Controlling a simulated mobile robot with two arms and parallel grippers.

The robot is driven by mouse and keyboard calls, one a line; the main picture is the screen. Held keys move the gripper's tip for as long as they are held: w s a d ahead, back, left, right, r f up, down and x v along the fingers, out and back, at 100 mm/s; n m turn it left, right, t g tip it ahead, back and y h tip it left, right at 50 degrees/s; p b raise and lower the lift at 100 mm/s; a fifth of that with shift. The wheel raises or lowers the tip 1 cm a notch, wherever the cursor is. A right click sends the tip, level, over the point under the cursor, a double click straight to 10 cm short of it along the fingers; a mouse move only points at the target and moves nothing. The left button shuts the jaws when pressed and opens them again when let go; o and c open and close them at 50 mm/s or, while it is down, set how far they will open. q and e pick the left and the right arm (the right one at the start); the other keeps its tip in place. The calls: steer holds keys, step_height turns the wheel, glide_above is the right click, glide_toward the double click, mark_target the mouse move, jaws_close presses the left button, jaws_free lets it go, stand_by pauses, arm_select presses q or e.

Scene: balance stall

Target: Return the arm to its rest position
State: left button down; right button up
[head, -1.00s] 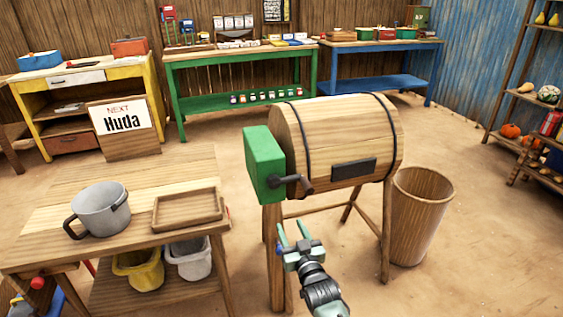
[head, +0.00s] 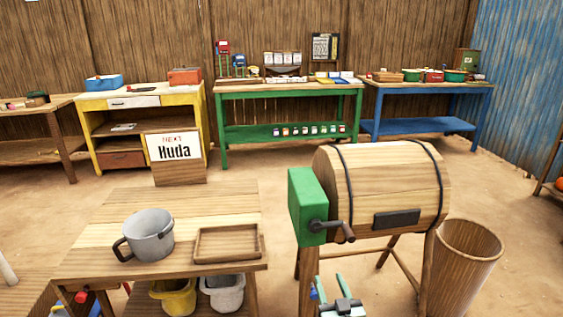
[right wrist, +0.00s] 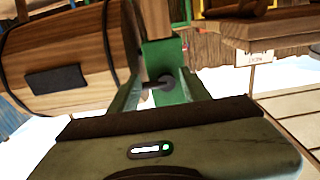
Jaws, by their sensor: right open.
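My right gripper (head: 331,290) shows at the bottom edge of the head view, in front of and below the wooden drum (head: 385,188). Its fingers are open and empty. In the right wrist view the two fingers (right wrist: 158,90) stand apart, with the drum's crank (right wrist: 160,84) and green box (right wrist: 161,60) seen beyond the gap. Most of my right arm is out of the head view. My left gripper is not in view.
A low wooden table (head: 180,205) with a grey pot (head: 149,236) and a wooden tray (head: 228,258) stands left of the drum. A tall wooden bin (head: 466,255) stands at the drum's right. Benches line the back wall; open floor lies between.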

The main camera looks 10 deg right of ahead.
steer(key=s+f+n+g+p, duration=0.15)
steer(key=s+f+g, duration=0.25)
steer(key=s+f, duration=0.8)
steer(key=s+f+g+p, duration=0.2)
steer(key=s+f+g, duration=0.3)
steer(key=s+f, duration=0.7)
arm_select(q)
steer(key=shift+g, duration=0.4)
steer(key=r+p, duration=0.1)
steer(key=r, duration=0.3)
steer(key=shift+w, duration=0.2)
arm_select(e)
steer(key=s+d+f+g, duration=0.1)
steer(key=s+f, duration=0.4)
steer(key=s, duration=0.5)
steer(key=s+d+f+g, duration=0.1)
steer(key=s+f+g, duration=0.3)
steer(key=s, duration=0.7)
steer(key=s+d+f+g, duration=0.1)
steer(key=s+f+g, duration=0.2)
steer(key=s+f, duration=0.4)
steer(key=s, duration=0.4)
steer(key=shift+s+n+h, duration=0.2)
steer(key=shift+n+h, duration=0.1)
steer(key=shift+n, duration=0.05)
